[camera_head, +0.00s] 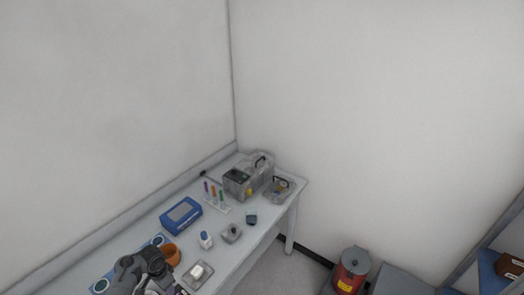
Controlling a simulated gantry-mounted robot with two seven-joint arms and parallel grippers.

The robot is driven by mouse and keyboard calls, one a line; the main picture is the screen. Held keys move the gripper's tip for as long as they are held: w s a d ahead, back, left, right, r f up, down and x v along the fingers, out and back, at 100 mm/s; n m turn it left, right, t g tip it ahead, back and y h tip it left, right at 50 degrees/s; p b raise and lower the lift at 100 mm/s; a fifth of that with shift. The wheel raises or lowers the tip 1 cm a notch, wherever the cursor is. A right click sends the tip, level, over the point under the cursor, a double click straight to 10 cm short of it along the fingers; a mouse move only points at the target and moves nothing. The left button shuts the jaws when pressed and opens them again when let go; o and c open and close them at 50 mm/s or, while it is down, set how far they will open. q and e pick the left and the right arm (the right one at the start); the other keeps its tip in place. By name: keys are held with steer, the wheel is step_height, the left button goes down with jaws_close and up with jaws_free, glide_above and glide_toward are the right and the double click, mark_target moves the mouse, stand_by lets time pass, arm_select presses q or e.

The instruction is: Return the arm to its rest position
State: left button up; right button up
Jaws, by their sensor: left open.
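My left gripper (158,268), dark grey, is at the bottom left of the head view, over the near end of the long white bench (240,262). It is open, though its fingertips are small and partly lost among its own dark parts. An orange-brown round bowl (172,252) is right beside it in the picture; I cannot tell whether they touch. My right gripper is not in view.
On the bench are a square plate with a white piece (197,272), a white-blue bottle (206,240), a grey block (232,233), a blue case (181,215), coloured tubes (214,193) and a grey instrument (248,176). A red bin (351,272) stands on the floor.

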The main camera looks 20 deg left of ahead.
arm_select(q)
steer(key=s+d+f, duration=0.1)
steer(key=s+f, duration=0.1)
steer(key=s, duration=0.2)
steer(key=s+d+f+g, duration=0.1)
steer(key=s+d+f, duration=0.1)
steer(key=s+f, duration=0.1)
steer(key=s+d+f+m+g, duration=0.1)
steer(key=s+f, duration=0.1)
steer(key=s, duration=0.3)
steer(key=shift+s+d+f, duration=0.35)
steer(key=shift+d+f, duration=0.05)
steer(key=s+d+r+m+t+y+p, duration=0.1)
steer(key=s+d+r, duration=0.25)
steer(key=d, duration=0.45)
steer(key=s+d+r+m+y, duration=0.15)
steer(key=s+d, duration=0.25)
steer(key=d, duration=0.5)
steer(key=w+d+r+n+t+h, duration=0.1)
steer(key=d+r, duration=0.4)
steer(key=r, duration=0.6)
steer(key=w+d+r+n+t+h, duration=0.1)
steer(key=w+d+r+n+t, duration=0.1)
steer(key=r, duration=0.8)
steer(key=d+t, duration=0.1)
steer(key=d, duration=0.1)
steer(key=shift+w+d+r+t+h, duration=0.3)
steer(key=shift+d+r+t+h, duration=0.05)
steer(key=shift+t, duration=0.05)
